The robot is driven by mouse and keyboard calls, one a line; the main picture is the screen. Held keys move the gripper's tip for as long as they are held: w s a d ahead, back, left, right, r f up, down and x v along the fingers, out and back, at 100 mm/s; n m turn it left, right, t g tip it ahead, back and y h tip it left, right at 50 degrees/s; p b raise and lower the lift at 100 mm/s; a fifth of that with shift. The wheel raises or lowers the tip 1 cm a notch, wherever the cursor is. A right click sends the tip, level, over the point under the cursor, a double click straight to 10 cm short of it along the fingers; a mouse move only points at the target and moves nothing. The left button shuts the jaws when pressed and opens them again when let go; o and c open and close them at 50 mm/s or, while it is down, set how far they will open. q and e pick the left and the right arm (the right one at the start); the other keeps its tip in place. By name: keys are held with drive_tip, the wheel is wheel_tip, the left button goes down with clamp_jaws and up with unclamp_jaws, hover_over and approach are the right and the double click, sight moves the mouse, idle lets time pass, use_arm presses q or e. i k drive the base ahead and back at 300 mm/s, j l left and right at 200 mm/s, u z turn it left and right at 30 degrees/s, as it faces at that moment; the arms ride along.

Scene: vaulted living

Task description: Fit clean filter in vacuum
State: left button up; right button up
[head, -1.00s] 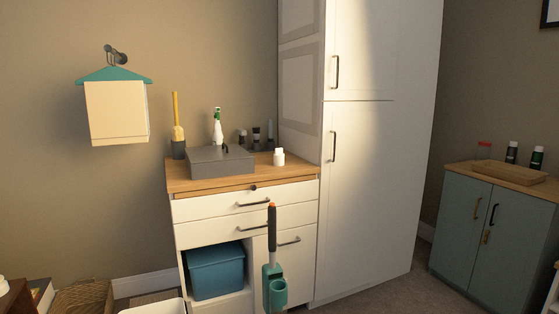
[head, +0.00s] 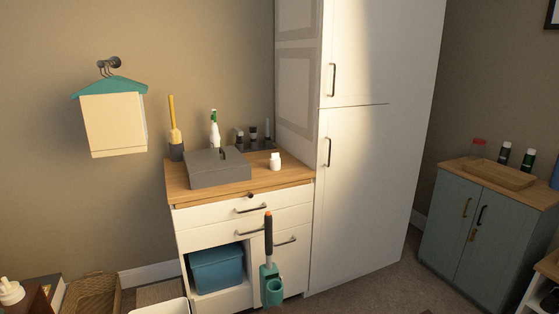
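A teal upright device with a black handle and an orange tip (head: 268,262) stands in front of the white cabinet. It may be the vacuum, but I cannot tell for sure. I cannot make out a filter in this view. Neither of my grippers shows in the head view.
A tall white cupboard (head: 362,190) and blue-grey cabinet (head: 462,235) stand right. A basket (head: 93,294) is lower left.

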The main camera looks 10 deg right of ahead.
sight(271, 288)
drive_tip(key=i+l+z, duration=0.25)
drive_tip(key=i+l, duration=0.55)
drive_tip(key=i, duration=0.1)
